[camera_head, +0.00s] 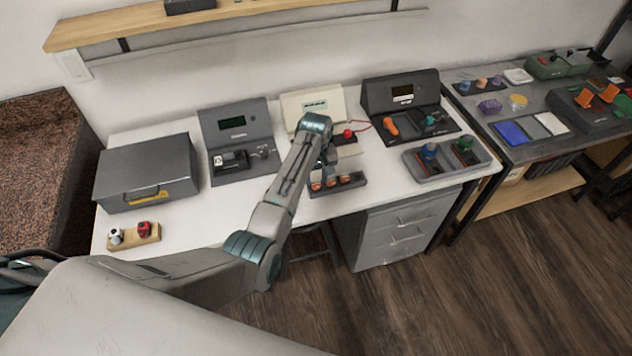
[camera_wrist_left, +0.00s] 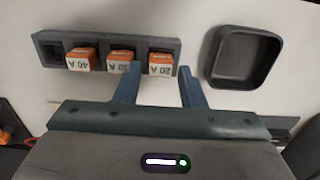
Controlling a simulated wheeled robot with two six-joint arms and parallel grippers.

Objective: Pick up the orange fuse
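Several-slot dark rack (camera_wrist_left: 52,42) holds three orange fuses in the left wrist view: the 40 A fuse (camera_wrist_left: 81,60), the 30 A fuse (camera_wrist_left: 120,61) and the 20 A fuse (camera_wrist_left: 160,64). Their labels appear upside down. The slot at the left end is empty. My left gripper (camera_wrist_left: 161,70) is open, its fingertips on either side of the 20 A fuse; I cannot tell whether they touch it. In the head view, the rack (camera_head: 357,182) lies near the table's front edge, just below my left gripper, which the wrist partly hides. My right gripper is not in view.
An empty dark tray (camera_wrist_left: 245,57) sits right of the rack in the left wrist view. In the head view, a grey box (camera_head: 148,170), several instrument stations and a grey two-well holder (camera_head: 422,171) stand on the white table. A second bench is at right.

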